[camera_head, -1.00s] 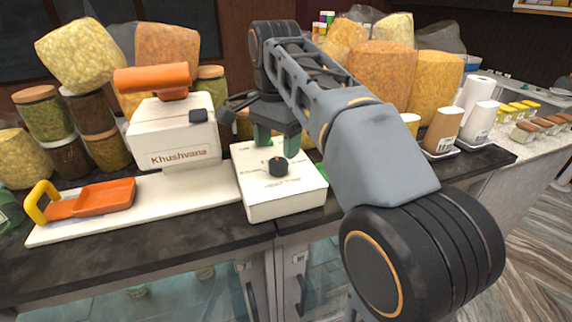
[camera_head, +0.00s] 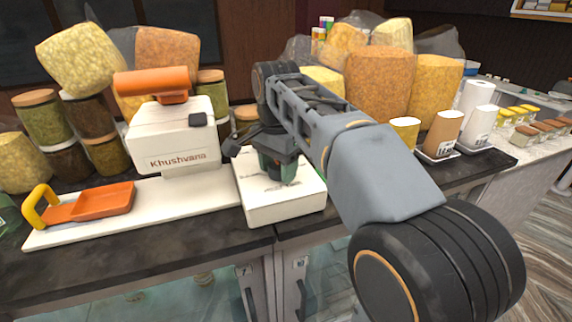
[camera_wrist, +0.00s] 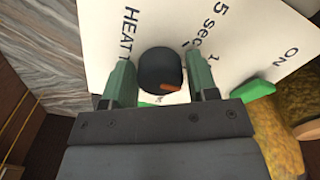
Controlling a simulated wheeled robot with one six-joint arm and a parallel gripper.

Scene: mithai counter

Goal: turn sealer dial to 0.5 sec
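The sealer (camera_head: 284,208) is a white box on the dark counter, in the middle of the head view. Its round black dial (camera_wrist: 160,69) with an orange pointer mark shows in the wrist view, between the two green fingers. The mark lies at the dial's lower right there. Printed words "HEAT", "5 sec" and "ON" surround the dial; some print is cut off or hidden. My gripper (camera_wrist: 160,83) is open, with a finger on each side of the dial and small visible gaps. In the head view my gripper (camera_head: 277,168) is over the sealer's top and hides the dial.
A white "Khushvana" machine (camera_head: 172,138) with an orange top stands left of the sealer. An orange tray (camera_head: 104,200) lies on its white base. Bags and jars crowd behind. White and brown containers (camera_head: 443,135) stand at right. The counter's front strip is clear.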

